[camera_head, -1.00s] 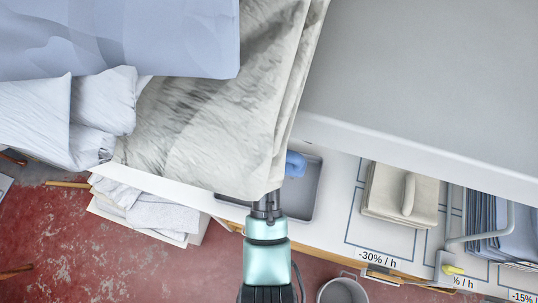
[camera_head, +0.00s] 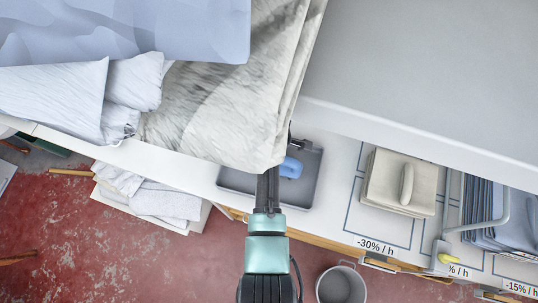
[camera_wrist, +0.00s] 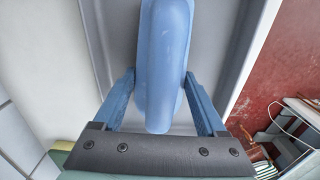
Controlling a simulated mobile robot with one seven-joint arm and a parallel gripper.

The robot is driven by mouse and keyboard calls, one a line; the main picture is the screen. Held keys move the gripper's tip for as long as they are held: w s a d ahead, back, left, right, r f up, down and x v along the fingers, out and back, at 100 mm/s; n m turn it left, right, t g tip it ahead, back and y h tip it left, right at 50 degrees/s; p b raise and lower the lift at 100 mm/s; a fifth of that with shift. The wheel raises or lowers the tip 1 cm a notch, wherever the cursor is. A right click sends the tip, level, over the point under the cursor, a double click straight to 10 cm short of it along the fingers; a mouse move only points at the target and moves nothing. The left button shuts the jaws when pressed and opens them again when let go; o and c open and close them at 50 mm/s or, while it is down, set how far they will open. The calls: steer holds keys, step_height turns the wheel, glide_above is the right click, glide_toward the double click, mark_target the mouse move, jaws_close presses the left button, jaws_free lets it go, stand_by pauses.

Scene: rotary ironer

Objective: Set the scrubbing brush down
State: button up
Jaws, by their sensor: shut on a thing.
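The scrubbing brush (camera_head: 291,168) is blue and shows in the head view over the grey tray (camera_head: 308,192), partly hidden by the hanging cloth and my gripper. In the wrist view the brush's long rounded handle (camera_wrist: 162,60) runs up the middle, over the grey tray floor. My gripper (camera_wrist: 160,88) is shut on the brush, with one blue-padded finger on each side of the handle. In the head view my gripper (camera_head: 268,187) reaches in over the tray's front edge. Whether the brush touches the tray floor, I cannot tell.
A pale cloth (camera_head: 230,120) hangs over the tray's back left. To the right lie a folded beige stack (camera_head: 385,185) and blue folded cloths (camera_head: 485,205) on a marked white table. A grey bucket (camera_head: 340,287) stands on the red floor, and white linen (camera_head: 160,195) lies lower left.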

steer(key=shift+f, duration=0.15)
steer(key=o, duration=1.1)
step_height(320, 180, up, 12)
steer(key=shift+r+b, duration=0.2)
steer(key=shift+b, duration=0.1)
